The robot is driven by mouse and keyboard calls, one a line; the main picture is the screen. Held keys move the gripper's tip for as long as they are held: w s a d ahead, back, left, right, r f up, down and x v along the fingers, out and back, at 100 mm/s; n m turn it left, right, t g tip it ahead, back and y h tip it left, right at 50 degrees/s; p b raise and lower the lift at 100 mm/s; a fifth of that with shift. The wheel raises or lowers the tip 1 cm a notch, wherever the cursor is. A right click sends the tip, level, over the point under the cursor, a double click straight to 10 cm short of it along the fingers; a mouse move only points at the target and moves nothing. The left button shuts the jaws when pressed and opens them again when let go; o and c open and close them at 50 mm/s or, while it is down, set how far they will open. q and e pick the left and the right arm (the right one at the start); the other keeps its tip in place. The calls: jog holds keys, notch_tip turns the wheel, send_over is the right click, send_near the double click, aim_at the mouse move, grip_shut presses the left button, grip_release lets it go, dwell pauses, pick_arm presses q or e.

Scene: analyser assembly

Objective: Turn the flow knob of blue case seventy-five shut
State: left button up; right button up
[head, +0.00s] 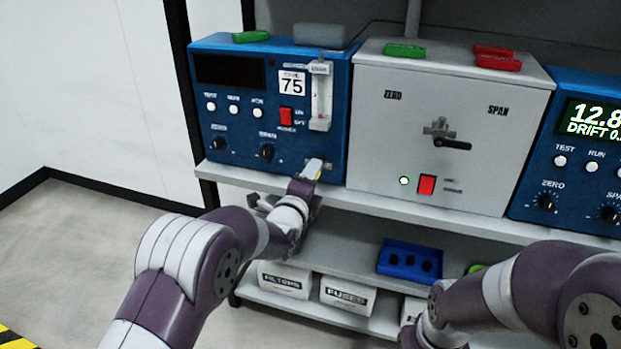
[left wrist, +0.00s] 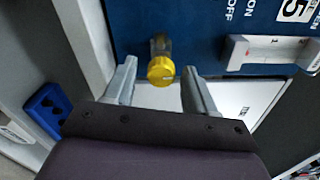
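The blue case (head: 228,130) labelled 75 stands at the left end of the shelf, its display dark. A clear flow tube (head: 320,95) is on its right side. My left gripper (head: 313,168) is at the lower right of its front and mostly hides the flow knob in the head view. In the left wrist view the yellow round knob (left wrist: 160,70) on its brass stem shows between the tips of my left gripper (left wrist: 160,74). The fingers are open, with a gap on each side of the knob. My right arm shows low right; its gripper is out of frame.
A grey case (head: 385,130) with a black-handled valve stands right of the blue case, and another blue case (head: 590,130) reads 12.8. Green and red pieces lie on top of the cases. The lower shelves hold a blue tray (head: 393,262) and white bins (head: 283,281).

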pick_arm(q)
jog(key=p+v, duration=0.1)
jog(key=v, duration=1.1)
jog(key=shift+s+p, duration=0.35)
jog(key=shift+a, duration=0.1)
